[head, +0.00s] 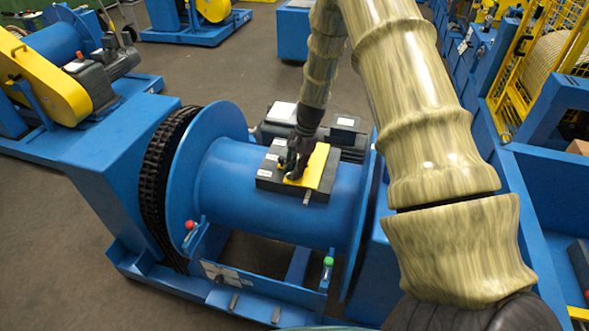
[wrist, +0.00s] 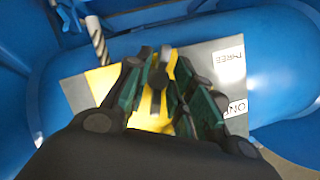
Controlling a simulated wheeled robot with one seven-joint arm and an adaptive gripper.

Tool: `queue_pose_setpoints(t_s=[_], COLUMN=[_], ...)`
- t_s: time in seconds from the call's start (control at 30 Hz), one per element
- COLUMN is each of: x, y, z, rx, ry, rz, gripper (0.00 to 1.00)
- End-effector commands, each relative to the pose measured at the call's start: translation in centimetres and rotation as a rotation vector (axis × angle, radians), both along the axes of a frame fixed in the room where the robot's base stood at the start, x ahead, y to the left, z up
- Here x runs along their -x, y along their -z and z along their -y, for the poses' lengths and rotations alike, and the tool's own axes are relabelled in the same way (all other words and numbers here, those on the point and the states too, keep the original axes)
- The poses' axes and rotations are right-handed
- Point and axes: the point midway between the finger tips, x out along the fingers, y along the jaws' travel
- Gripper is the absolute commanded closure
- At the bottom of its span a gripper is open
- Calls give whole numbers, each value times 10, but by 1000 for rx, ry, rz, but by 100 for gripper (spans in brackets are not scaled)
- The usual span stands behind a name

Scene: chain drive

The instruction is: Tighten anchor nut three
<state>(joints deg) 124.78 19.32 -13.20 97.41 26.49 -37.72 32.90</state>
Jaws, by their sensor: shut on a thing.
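A dark block with a yellow strip (head: 318,165) sits on top of the blue drum (head: 225,185). My gripper (head: 295,168) points down at the block, over the yellow strip. In the wrist view its green-padded fingers (wrist: 157,92) are shut on a small dark grey piece (wrist: 157,75) above the yellow strip. The fingers cover most of this piece, so I cannot tell whether it is an anchor nut. White labels reading THREE (wrist: 229,58) and ONE (wrist: 237,108) lie beside the fingers. A metal rod (head: 306,198) sticks out at the block's front edge; it also shows in the wrist view (wrist: 97,40).
A chain (head: 155,190) runs round the left flange of the drum. A blue frame with a red knob (head: 190,225) and a green knob (head: 328,261) stands in front. A grey motor (head: 335,135) is behind the drum. Yellow guarding (head: 545,65) stands at right.

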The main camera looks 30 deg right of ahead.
Motion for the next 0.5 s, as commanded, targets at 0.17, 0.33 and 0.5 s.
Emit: queue_pose_setpoints(t_s=[0.17,0.33,0.5], x=[-1,-1,0], y=[-1,-1,-1], z=[0,0,-1], rx=[-1,-1,-1], ry=[14,25,32], rz=[2,2,2], gripper=[100,100,100])
